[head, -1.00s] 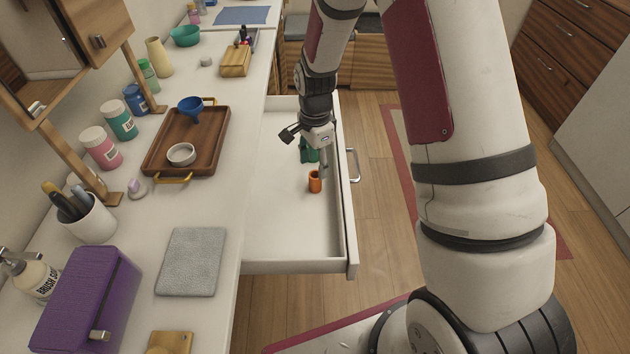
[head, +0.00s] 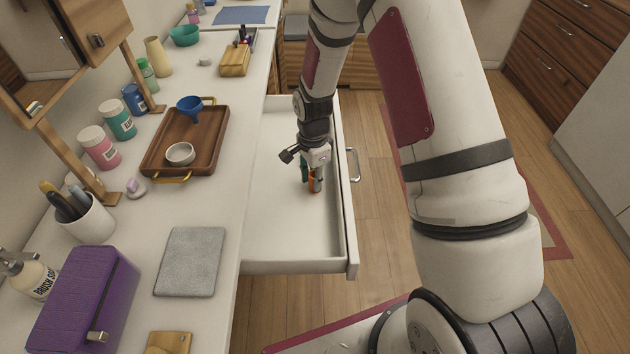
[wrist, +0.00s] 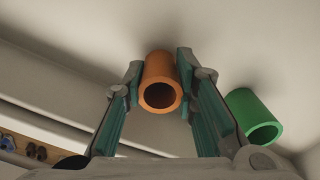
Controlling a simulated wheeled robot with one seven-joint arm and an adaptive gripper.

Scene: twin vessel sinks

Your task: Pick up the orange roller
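The orange roller (wrist: 160,82) is a short hollow cylinder in the open white drawer (head: 285,235). In the wrist view it lies between the tips of my gripper's two fingers (wrist: 157,80). A narrow gap seems to show on each side of it, so the fingers look open around it. In the head view my gripper (head: 312,180) is low in the drawer and partly hides the orange roller (head: 312,187).
The drawer's front wall and handle (head: 353,165) are right of my gripper, and the counter edge is to its left. A wooden tray (head: 212,150) with a white bowl and a blue funnel sits on the counter. The near part of the drawer is empty.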

